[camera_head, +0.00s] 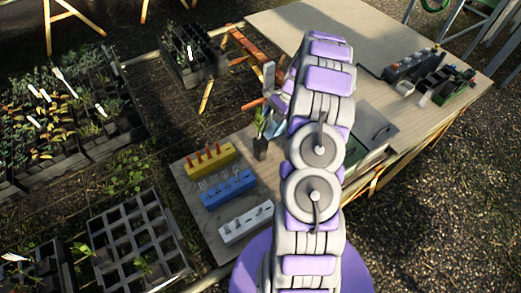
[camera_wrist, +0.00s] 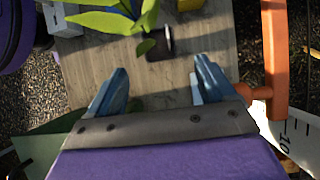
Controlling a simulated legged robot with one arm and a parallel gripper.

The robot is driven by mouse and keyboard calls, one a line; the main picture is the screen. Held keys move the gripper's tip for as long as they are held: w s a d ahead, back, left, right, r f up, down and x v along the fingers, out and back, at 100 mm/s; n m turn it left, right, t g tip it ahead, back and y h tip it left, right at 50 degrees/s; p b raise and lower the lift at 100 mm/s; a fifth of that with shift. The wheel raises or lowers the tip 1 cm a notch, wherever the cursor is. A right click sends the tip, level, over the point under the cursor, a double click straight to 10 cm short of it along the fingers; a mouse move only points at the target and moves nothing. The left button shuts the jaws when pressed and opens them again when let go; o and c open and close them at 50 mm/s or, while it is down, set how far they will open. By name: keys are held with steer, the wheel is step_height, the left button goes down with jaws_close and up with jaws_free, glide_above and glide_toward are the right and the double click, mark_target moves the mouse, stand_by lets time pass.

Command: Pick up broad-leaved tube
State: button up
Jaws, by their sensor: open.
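The broad-leaved tube is a small dark tube (camera_head: 260,149) with upright green leaves, standing on the wooden table beside my arm. In the wrist view its broad leaves (camera_wrist: 103,20) spread at the upper left, and a dark pot-like part (camera_wrist: 160,50) with a white strip shows ahead of the jaws. My gripper (camera_wrist: 162,78) has two blue fingers spread apart, with only bare tabletop between them. The fingers are apart from the tube. In the head view my gripper is mostly hidden behind my arm.
Yellow (camera_head: 208,161), blue (camera_head: 228,188) and white (camera_head: 246,222) racks stand on the table left of my arm. A green tray (camera_head: 366,158) lies right of it. An orange frame (camera_wrist: 274,60) passes close to the right finger. Plant trays (camera_head: 140,240) stand on the ground at left.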

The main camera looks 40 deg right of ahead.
mark_target(261, 140)
steer(key=b+x, duration=0.1)
steer(key=x, duration=0.7)
steer(key=shift+f, duration=0.2)
steer(key=shift+r, duration=0.1)
steer(key=c, duration=1.5)
